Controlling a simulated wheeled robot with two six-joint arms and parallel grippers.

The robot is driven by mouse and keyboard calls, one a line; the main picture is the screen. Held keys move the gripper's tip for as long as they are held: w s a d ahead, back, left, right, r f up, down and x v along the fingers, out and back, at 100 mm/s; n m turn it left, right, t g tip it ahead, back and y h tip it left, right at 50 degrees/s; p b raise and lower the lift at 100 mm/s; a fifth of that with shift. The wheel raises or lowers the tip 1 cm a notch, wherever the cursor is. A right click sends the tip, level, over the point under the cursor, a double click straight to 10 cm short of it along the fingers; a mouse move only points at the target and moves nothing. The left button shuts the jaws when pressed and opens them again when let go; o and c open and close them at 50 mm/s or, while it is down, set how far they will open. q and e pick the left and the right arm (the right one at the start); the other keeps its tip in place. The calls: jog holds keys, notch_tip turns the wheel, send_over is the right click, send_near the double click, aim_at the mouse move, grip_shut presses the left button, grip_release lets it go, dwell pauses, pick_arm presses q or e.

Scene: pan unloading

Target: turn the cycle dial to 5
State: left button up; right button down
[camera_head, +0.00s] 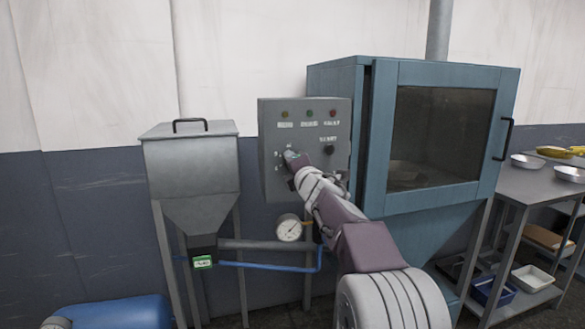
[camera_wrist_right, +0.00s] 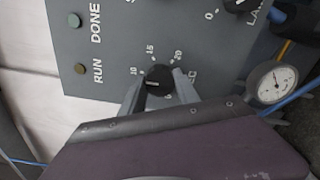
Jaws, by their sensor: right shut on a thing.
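The grey control panel (camera_head: 270,130) hangs beside the blue-grey cabinet in the head view. It fills the top of the right wrist view (camera_wrist_right: 110,60). A black round dial (camera_wrist_right: 158,82) has 10, 15 and 20 printed around it; other marks near it are hidden. A small pale line on the dial points roughly left in the wrist picture. My right gripper (camera_wrist_right: 158,92) is shut on this dial, one finger on each side. In the head view my right gripper (camera_head: 291,160) reaches the panel's lower left and hides the dial. My left gripper is not in view.
A second black knob (camera_wrist_right: 238,4), with 0 beside it, is at the wrist view's top edge. A black start knob (camera_head: 330,149) sits on the panel's right. A pressure gauge (camera_head: 289,228) is below the panel. The cabinet (camera_head: 376,140) stands close on the right.

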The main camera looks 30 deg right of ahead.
jog(key=n+b, duration=0.2)
jog(key=n, duration=0.9)
jog(key=shift+f, duration=0.15)
jog(key=shift+n, duration=0.3)
jog(key=c, duration=0.9)
grip_release()
jog(key=b+v, duration=0.1)
jog(key=v, duration=0.8)
